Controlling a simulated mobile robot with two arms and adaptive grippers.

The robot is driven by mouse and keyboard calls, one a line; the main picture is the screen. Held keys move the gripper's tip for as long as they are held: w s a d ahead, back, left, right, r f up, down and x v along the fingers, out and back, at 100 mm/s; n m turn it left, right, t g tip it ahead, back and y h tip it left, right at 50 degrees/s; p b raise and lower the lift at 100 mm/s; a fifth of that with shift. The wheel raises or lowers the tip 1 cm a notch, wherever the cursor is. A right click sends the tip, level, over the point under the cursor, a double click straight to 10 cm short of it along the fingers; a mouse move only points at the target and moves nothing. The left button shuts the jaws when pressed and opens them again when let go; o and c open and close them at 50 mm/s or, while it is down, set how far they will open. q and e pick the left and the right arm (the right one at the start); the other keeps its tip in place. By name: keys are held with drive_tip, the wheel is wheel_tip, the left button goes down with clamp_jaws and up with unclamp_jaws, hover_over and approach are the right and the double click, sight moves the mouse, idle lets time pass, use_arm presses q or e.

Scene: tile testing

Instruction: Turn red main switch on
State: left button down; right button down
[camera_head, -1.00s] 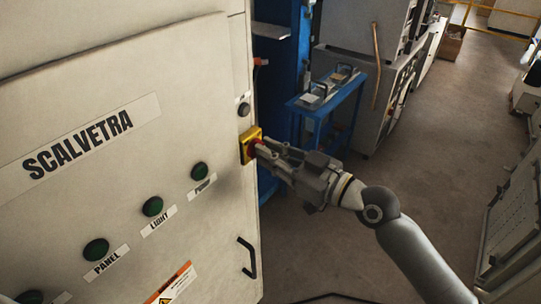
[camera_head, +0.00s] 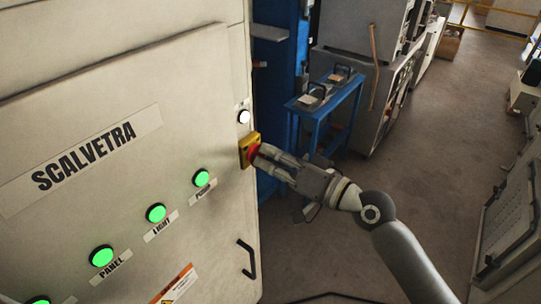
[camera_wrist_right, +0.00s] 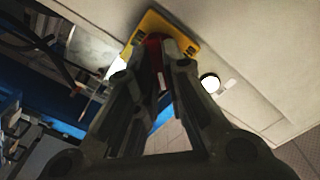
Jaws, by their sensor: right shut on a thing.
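The red main switch (camera_head: 253,151) sits on a yellow plate (camera_head: 244,154) at the right edge of the cabinet front in the head view. My right gripper (camera_head: 262,155) reaches it from the right and is shut on the red knob. In the right wrist view the fingers (camera_wrist_right: 163,60) close around the red knob, with the yellow plate (camera_wrist_right: 186,45) behind it. The fingers hide much of the knob. The white indicator lamp (camera_head: 244,117) above the switch is lit. My left gripper is not in view.
Green buttons glow on the cabinet front, labelled PANEL (camera_head: 102,256), LIGHT (camera_head: 156,213) and a third (camera_head: 201,178). A black handle (camera_head: 247,258) is below the switch. A blue table (camera_head: 328,105) stands behind my right arm. Open floor lies to the right.

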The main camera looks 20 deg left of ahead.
drive_tip(key=shift+m, duration=0.4)
drive_tip(key=c, duration=1.5)
unclamp_jaws()
drive_tip(key=v, duration=1.2)
